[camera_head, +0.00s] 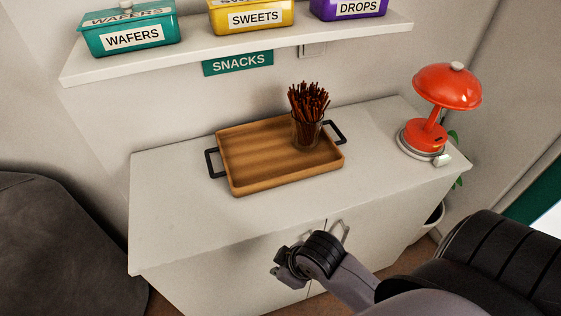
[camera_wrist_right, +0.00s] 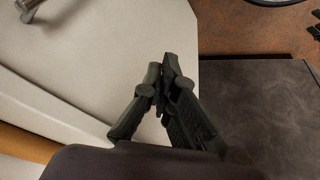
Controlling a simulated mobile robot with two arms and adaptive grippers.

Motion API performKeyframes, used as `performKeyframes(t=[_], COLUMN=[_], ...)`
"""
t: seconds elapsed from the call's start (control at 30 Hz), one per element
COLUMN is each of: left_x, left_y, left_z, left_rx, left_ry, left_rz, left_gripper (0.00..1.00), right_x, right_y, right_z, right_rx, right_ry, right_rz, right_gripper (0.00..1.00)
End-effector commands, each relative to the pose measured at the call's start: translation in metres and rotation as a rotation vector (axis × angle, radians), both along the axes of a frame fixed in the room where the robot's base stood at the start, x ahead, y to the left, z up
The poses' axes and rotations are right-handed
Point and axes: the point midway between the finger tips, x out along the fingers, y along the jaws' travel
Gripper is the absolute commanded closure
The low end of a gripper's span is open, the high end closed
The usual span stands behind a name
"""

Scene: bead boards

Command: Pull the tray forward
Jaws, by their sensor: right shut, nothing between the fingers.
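A wooden tray (camera_head: 262,168) with two black handles lies on the white cabinet top. Its left handle (camera_head: 214,163) and right handle (camera_head: 339,132) stick out from the short sides. A glass of brown sticks (camera_head: 309,115) stands in the tray's right part. My right gripper (camera_head: 283,273) is in front of the cabinet, below its top edge, apart from the tray. In the right wrist view the fingers (camera_wrist_right: 168,68) are shut with nothing between them, in front of a pale surface. The left gripper is not in view.
The cabinet top (camera_head: 190,220) is bare in front of the tray. A red lamp (camera_head: 435,100) stands to the right. A shelf (camera_head: 240,48) with labelled boxes hangs above. Door handles (camera_head: 341,231) stick out near my right gripper. A dark soft seat (camera_head: 60,250) is at left.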

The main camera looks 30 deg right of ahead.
Motion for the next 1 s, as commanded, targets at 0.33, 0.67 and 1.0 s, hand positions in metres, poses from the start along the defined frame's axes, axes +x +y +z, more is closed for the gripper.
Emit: performKeyframes(t=[0.33,0.67,1.0], left_x=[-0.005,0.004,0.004], left_y=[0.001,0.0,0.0], left_z=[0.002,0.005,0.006], left_rx=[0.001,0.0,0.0], left_ry=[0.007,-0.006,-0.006], left_rz=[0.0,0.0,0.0], left_gripper=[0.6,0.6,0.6], right_x=[0.043,0.038,0.025], right_y=[0.032,-0.04,-0.091], right_z=[0.07,0.119,0.145], right_rx=[-0.194,-0.49,-0.477], right_ry=[-0.173,-0.08,0.019], right_rz=[0.927,2.002,2.354], right_gripper=[1.0,1.0,1.0])
